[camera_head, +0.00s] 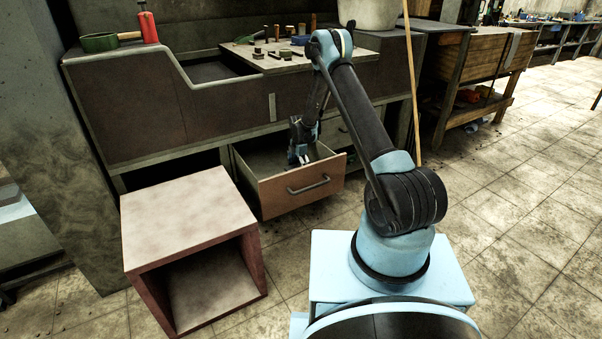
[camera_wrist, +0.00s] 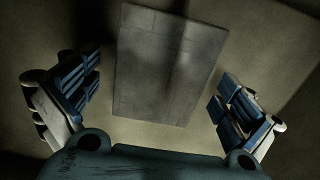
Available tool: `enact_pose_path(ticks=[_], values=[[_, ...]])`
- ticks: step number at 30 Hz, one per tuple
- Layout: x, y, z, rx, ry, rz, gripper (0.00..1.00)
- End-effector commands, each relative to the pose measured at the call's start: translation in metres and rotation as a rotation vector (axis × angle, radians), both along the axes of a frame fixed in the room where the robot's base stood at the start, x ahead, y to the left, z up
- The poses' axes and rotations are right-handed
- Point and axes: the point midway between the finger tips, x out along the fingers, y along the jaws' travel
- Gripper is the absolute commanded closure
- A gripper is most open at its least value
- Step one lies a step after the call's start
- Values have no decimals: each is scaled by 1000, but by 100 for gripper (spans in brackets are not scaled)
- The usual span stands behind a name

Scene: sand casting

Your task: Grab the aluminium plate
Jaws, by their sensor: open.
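The aluminium plate (camera_wrist: 165,65) is a flat grey rectangle lying on the drawer bottom in the wrist view. It shows ahead of my gripper (camera_wrist: 152,102), between the two spread fingers. The fingers are open and apart from the plate's sides. In the head view my gripper (camera_head: 299,158) reaches down into the open drawer (camera_head: 300,188). The plate is not visible in the head view, where the drawer front and my arm cover part of the inside.
The drawer front has a handle and stands out from the workbench (camera_head: 135,120). Small tools lie on the bench board (camera_head: 340,58). A box-shaped stool (camera_head: 185,215) stands left of the drawer. A thin wooden pole (camera_head: 412,90) leans right of my arm. Floor is free at the right.

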Motion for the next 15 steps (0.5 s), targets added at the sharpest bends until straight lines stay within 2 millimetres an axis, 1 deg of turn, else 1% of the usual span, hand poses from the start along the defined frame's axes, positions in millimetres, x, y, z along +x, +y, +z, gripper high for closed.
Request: enact_pose_path(ticks=[9, 14, 15], values=[[0, 0, -1, 0, 0, 1, 0], [0, 1, -1, 0, 0, 1, 36], [0, 1, -1, 0, 0, 1, 45]])
